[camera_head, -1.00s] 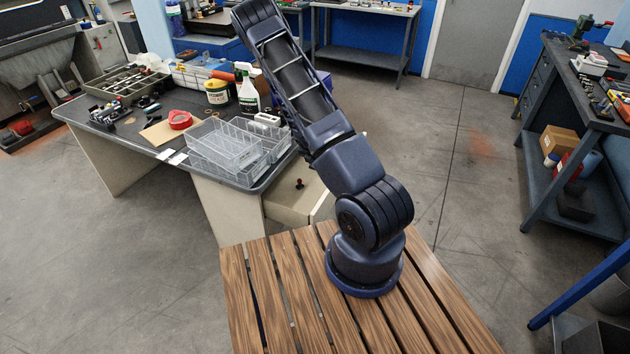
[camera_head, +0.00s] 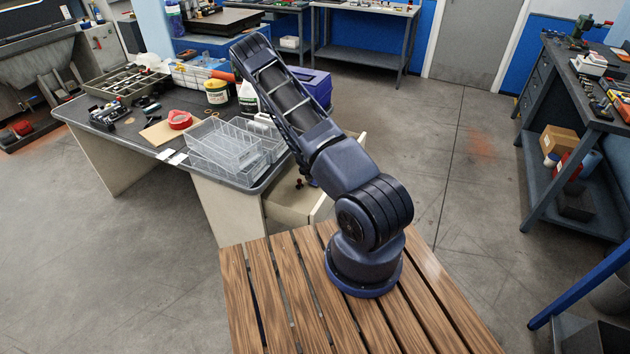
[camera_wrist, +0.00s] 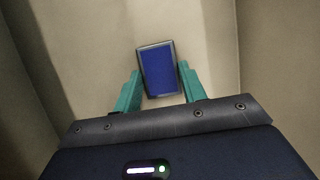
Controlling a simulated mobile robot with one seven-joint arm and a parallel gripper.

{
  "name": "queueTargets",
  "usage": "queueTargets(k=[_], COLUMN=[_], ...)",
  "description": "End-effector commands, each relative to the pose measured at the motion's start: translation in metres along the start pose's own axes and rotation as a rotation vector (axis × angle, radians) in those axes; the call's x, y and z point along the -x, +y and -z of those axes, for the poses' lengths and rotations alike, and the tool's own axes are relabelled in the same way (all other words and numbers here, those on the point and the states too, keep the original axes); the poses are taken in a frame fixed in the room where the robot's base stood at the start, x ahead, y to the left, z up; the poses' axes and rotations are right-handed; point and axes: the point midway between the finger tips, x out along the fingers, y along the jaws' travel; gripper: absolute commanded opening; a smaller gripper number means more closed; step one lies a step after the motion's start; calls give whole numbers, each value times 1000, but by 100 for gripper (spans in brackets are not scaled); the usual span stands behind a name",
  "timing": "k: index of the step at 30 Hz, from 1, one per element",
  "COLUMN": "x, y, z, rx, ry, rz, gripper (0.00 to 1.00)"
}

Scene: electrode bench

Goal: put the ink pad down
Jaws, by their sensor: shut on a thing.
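The ink pad, a blue rectangle with a dark frame (camera_wrist: 158,62), shows in the wrist view between the teal fingers of my gripper (camera_wrist: 160,78). My gripper is shut on it. The pad is over the pale floor of an open beige drawer (camera_wrist: 95,45). I cannot tell whether the pad touches the drawer floor. In the head view the drawer (camera_head: 285,208) juts out from the desk's right end. My arm hides the pad there, and my gripper is hardly visible.
Drawer walls (camera_wrist: 263,60) rise close on both sides in the wrist view. The desk (camera_head: 95,150) bears clear plastic trays (camera_head: 222,150), a red tape roll (camera_head: 180,120) and a blue box (camera_head: 318,88) behind my arm. The floor right of the drawer is clear.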

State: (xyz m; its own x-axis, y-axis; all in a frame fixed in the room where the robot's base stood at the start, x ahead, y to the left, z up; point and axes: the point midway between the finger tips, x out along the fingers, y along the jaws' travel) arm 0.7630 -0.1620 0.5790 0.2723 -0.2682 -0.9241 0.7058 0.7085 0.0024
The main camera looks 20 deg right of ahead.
Motion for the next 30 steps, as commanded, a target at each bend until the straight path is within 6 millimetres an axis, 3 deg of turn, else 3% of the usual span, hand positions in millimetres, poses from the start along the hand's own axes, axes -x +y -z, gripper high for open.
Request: queueTargets(k=[10,11,13,14,24,30], x=[-3,-2,-2,-2,0,21], y=[0,0,0,0,0,0], z=[1,1,1,1,0,-1], rx=[0,0,0,0,-1,0], ry=[0,0,0,0,0,-1], rz=[1,1,1,1,0,0], gripper=[17,47,61,63,63,63])
